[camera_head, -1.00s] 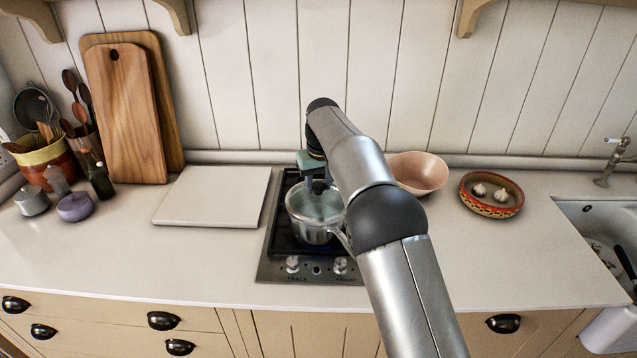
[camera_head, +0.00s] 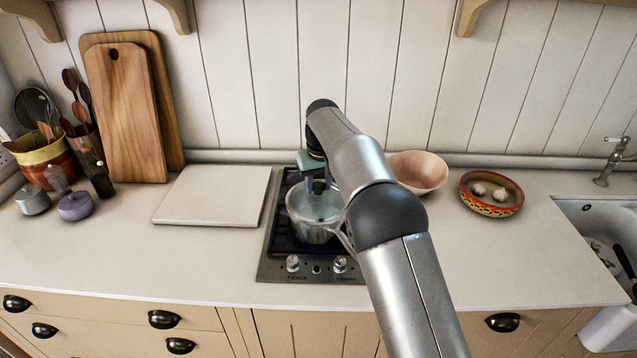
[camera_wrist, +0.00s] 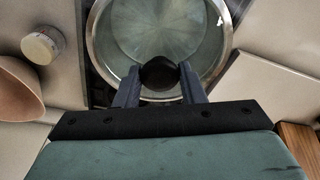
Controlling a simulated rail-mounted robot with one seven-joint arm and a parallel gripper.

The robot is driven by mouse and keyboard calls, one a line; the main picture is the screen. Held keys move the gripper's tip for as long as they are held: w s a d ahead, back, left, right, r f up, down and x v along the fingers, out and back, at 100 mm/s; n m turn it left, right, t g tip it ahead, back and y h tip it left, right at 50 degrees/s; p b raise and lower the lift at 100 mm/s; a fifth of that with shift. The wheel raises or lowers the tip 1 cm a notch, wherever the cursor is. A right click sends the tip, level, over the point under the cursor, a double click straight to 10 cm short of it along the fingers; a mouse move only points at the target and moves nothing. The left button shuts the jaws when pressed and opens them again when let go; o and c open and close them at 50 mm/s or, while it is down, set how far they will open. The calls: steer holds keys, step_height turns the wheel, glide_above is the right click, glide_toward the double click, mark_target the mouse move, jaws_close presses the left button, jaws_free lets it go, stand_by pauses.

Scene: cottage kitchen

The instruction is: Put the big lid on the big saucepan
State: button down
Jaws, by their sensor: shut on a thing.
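The big saucepan (camera_head: 312,230) is a silver pot on the dark hob, with its handle toward the lower right, partly behind my arm. The big lid (camera_head: 322,207) is glass with a metal rim and lies level at the top of the saucepan. The lid (camera_wrist: 150,28) fills the upper middle of the wrist view. Its dark round knob (camera_wrist: 158,74) is between my fingers. My gripper (camera_head: 318,185) is directly above the lid, shut on the knob. Whether the rim is fully seated all around cannot be told; the far side is partly hidden by my gripper.
A pale flat board (camera_head: 212,196) lies left of the hob (camera_head: 280,262). A pink bowl (camera_head: 420,170) and a patterned bowl (camera_head: 491,195) with garlic stand to the right. Wooden boards (camera_head: 125,115) lean on the wall. The counter's front left is clear.

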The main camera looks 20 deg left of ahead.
mark_target(319, 185)
steer(key=shift+f, duration=0.3)
steer(key=c, duration=1.2)
jaws_free()
steer(key=shift+r, duration=0.1)
steer(key=shift+s+d+r+p, duration=0.15)
steer(key=shift+r+p, duration=0.7)
steer(key=shift+r, duration=0.5)
steer(key=shift+s+d+r+p, duration=0.15)
steer(key=shift+r+p, duration=0.65)
steer(key=shift+r, duration=0.55)
steer(key=r, duration=0.5)
steer(key=shift+s+d+r, duration=0.15)
steer(key=shift+s+d, duration=0.1)
steer(key=shift+s, duration=0.1)
